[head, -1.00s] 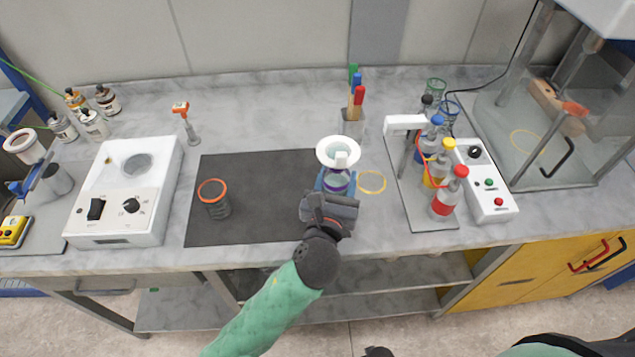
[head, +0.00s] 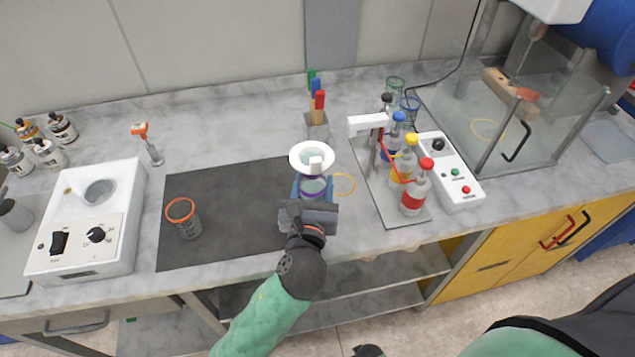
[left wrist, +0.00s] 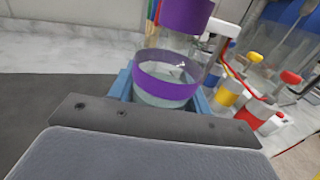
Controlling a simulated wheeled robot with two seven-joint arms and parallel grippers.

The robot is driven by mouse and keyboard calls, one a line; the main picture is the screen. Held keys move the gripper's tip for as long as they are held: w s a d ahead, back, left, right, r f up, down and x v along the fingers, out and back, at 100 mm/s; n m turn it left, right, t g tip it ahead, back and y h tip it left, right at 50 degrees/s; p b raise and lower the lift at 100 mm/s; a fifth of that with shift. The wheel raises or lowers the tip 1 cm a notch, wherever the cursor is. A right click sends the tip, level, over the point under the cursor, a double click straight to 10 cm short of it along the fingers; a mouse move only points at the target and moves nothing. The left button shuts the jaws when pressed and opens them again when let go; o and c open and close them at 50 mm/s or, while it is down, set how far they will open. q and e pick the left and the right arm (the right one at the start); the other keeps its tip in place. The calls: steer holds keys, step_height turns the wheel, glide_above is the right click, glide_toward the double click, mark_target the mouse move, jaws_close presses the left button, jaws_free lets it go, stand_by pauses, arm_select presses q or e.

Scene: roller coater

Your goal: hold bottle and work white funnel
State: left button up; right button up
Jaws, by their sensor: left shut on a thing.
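A clear bottle with purple bands (left wrist: 166,82) stands upright between the blue fingers of my left gripper (left wrist: 165,90), which is shut on it. In the head view my left gripper (head: 312,190) holds the bottle at the right edge of the dark mat. The white funnel (head: 312,158) sits at the top of the bottle, with a small white piece showing at its mouth. The funnel is out of the left wrist view.
The dark mat (head: 226,236) carries an orange-rimmed beaker (head: 186,221). A white hotplate device (head: 92,218) stands left. A rack with red, yellow and blue-capped bottles (head: 416,193) stands close right of the funnel. A yellow ring (head: 344,184) lies beside the bottle.

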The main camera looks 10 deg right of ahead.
arm_select(q)
steer(key=shift+w+a+f+b, duration=0.2)
steer(key=shift+w+a+f, duration=0.7)
steer(key=shift+a+f, duration=0.65)
steer(key=shift+w+a+f+b, duration=0.25)
steer(key=shift+w+a+f, duration=0.7)
steer(key=shift+a+f, duration=0.6)
steer(key=shift+w+a+f+b, duration=0.2)
steer(key=shift+w+a+f, duration=0.7)
steer(key=shift+a+f, duration=0.6)
steer(key=shift+d+f, duration=0.1)
steer(key=shift+f, duration=0.25)
